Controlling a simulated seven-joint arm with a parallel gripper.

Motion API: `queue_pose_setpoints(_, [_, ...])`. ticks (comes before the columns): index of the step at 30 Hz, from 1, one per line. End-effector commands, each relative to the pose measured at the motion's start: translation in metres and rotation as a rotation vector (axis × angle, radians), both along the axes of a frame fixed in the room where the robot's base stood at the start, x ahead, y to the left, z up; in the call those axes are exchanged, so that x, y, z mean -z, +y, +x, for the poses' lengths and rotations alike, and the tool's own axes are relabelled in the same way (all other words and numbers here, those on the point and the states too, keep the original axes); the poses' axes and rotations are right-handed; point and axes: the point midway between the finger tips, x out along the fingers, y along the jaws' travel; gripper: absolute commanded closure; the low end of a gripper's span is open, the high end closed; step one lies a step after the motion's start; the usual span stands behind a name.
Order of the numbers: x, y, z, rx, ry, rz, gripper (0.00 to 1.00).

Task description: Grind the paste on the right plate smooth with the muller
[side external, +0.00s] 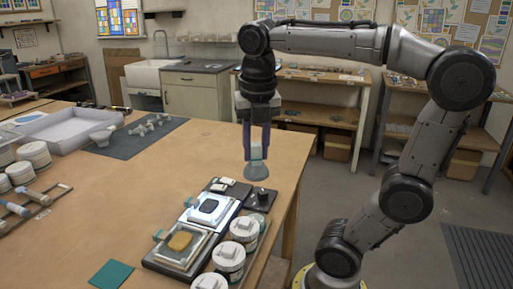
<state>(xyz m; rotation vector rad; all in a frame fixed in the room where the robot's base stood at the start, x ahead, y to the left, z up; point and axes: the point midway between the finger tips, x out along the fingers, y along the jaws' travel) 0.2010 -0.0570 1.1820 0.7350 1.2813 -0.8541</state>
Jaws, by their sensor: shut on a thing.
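My gripper (257,148) points straight down and is shut on the muller (257,168), a grey glass piece with a flared foot. It holds the muller upright, beyond the far end of the plates; I cannot tell how high it is above the table. Two glass plates lie in a row near the table's right edge. The nearer plate (164,250) bears a patch of ochre paste (180,241). The farther plate (191,215), more to the right, bears a dark patch of paste (208,205). The muller is apart from both plates.
Several white lidded jars (243,230) line the plates' right side. A green sheet (112,274) lies at front. A dark mat (135,142), pale tray (75,122) and jars stand left. The table's middle is clear.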

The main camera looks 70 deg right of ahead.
Motion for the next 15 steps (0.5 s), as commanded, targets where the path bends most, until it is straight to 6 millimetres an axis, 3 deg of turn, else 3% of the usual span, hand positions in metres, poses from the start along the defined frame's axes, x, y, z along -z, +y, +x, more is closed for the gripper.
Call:
queue_pose_setpoints(4, [-0.001,-0.004,0.024,0.027,0.004,0.000,1.00])
queue_pose_setpoints(7, [0.007,-0.005,0.052,0.035,0.007,0.000,1.00])
queue_pose_setpoints(12, [0.033,-0.001,0.102,0.028,0.007,0.000,1.00])
queue_pose_setpoints(15, [0.050,0.003,0.121,0.017,0.004,0.000,1.00])
